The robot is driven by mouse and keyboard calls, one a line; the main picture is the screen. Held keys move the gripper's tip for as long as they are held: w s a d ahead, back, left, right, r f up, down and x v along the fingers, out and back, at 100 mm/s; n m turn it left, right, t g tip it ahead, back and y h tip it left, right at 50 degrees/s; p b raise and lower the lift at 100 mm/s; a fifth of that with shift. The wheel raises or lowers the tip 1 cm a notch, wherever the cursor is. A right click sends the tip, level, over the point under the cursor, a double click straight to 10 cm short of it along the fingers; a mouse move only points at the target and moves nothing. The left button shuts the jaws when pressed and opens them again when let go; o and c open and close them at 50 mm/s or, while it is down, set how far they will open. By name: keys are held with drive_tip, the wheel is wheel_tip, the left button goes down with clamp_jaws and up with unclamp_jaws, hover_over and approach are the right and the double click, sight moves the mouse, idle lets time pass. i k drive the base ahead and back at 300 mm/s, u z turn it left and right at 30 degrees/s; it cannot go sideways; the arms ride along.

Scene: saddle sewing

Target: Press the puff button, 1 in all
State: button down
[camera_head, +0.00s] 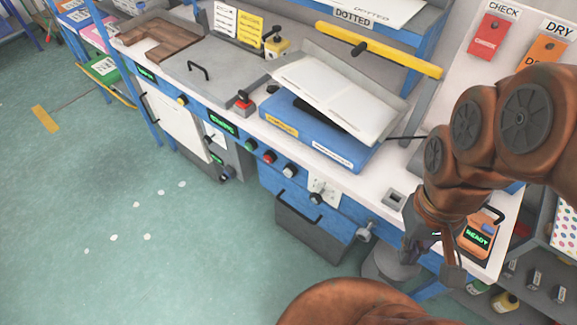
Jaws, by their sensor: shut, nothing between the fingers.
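No button in the head view carries a readable "puff" label, so I cannot tell which one it is. Green (250,144), red (269,157) and white (289,171) round buttons sit in a row on the blue bench front. An orange device (478,238) with a green "READY" display lies at the bench's right end. My gripper (428,250) points down at the bench's front right edge, just left of this device. It is shut and empty; whether it touches anything is unclear.
A blue box (322,146) with a tilted white sheet (332,98) stands mid-bench. A knob (366,231) juts from the bench front, near a grey cylinder (385,268).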

sight(287, 172)
drive_tip(key=u, duration=2.2)
drive_tip(key=k, duration=0.6)
drive_tip(key=u, duration=0.8)
